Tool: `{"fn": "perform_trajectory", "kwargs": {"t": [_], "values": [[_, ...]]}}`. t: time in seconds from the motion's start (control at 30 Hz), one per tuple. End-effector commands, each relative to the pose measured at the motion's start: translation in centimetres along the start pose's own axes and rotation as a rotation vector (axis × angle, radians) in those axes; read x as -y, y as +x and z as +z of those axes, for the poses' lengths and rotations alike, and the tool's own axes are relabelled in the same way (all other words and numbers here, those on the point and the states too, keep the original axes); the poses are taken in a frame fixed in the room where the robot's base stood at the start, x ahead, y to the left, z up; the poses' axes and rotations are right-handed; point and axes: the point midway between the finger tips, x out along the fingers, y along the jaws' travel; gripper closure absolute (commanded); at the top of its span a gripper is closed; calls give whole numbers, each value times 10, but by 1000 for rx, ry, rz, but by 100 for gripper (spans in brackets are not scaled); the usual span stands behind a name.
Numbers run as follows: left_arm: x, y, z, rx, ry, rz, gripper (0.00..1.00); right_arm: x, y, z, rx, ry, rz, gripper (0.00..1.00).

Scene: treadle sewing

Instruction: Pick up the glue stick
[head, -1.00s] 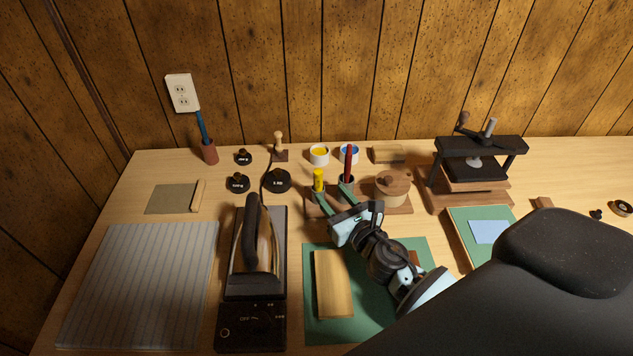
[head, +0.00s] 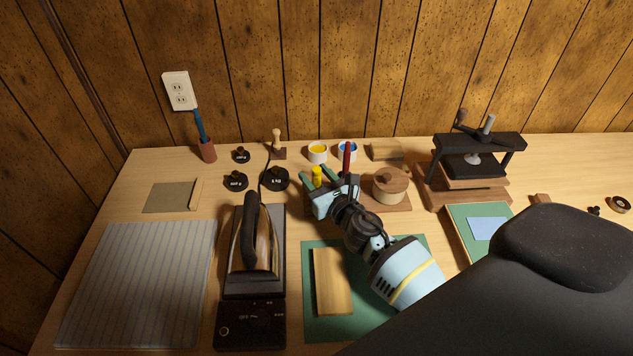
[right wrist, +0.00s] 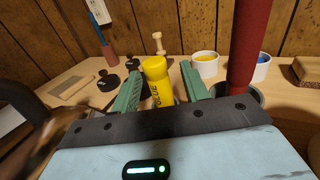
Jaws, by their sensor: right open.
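The yellow glue stick (head: 317,174) stands upright near the back of the table, at the left end of a wooden holder. My right gripper (head: 322,178) is open around it. In the right wrist view the glue stick (right wrist: 157,84) shows between the two green fingers (right wrist: 162,88), its lower part hidden behind the gripper body. I cannot tell whether either finger touches it. My left gripper is not in view.
A dark red stick (head: 347,158) stands in a cup close to the right of the gripper. A round wooden box (head: 390,184) is further right. An iron (head: 254,240) stands at front left. Paint pots (head: 318,152) are behind.

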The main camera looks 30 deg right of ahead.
Motion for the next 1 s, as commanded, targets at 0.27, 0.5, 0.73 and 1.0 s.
{"fn": "perform_trajectory", "kwargs": {"t": [0.27,0.5,0.73,1.0], "values": [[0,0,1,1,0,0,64,0,0,0,0,0,0,80],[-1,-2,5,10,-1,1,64,0,0,0,1,0,0,100],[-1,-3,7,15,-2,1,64,0,0,2,1,0,1,100],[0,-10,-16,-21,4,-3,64,0,1,30,9,-3,2,100]]}}
